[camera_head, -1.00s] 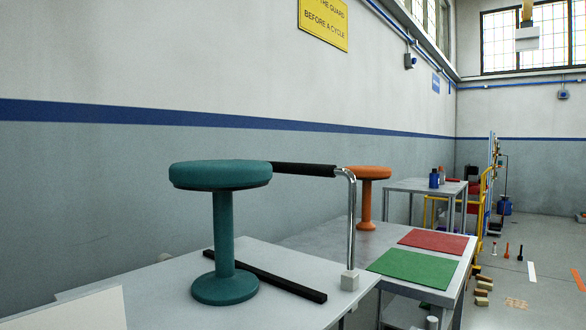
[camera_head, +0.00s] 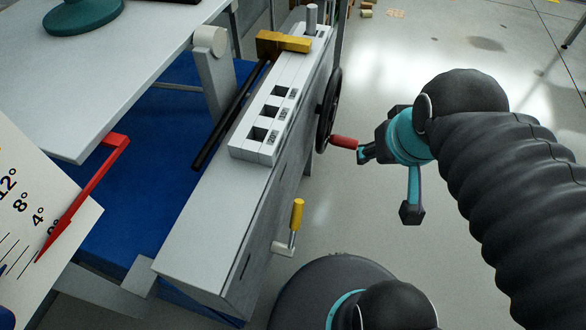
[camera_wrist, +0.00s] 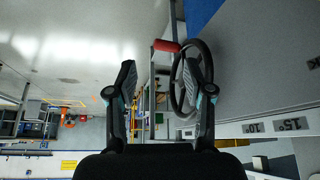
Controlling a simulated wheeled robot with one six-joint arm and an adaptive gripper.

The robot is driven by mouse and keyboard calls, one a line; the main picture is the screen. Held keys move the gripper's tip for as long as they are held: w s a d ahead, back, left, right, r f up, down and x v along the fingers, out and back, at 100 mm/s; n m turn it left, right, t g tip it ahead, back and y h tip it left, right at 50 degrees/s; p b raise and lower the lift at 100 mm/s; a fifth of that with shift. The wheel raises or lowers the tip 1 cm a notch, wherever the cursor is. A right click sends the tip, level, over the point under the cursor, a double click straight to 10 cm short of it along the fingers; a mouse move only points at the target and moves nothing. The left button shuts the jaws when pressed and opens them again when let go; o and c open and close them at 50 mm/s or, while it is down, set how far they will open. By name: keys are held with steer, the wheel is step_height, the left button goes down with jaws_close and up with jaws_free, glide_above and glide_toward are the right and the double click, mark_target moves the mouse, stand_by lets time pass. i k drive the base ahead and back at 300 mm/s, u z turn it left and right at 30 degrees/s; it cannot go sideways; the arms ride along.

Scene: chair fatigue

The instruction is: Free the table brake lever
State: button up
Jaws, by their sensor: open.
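A short lever with a yellow grip (camera_head: 297,214) stands upright on a small pale block on the side of the grey machine beam (camera_head: 200,240); I take it for the brake lever. My gripper (camera_head: 388,182) is open and empty, to the right of and above this lever in the head view. One finger is close to the red handle (camera_head: 344,142) of a black handwheel (camera_head: 328,110); contact cannot be told. In the wrist view, the open gripper (camera_wrist: 160,75) has the red handle (camera_wrist: 166,46) ahead of its fingertips and the wheel at its right finger. The lever is not identifiable there.
A white slotted block (camera_head: 275,115) with a brass-coloured piece (camera_head: 283,43) sits on the beam. A pale tilting table (camera_head: 110,70) holds a teal stool base (camera_head: 82,14). A red pointer (camera_head: 85,195) crosses a degree scale (camera_head: 30,230). Open floor (camera_head: 450,40) lies right.

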mark_target(294, 226)
steer(key=z, duration=0.05)
steer(key=k, duration=0.5)
steer(key=u, duration=1.1)
steer(key=k, duration=1.55)
steer(key=z, duration=0.95)
steer(key=i, duration=1)
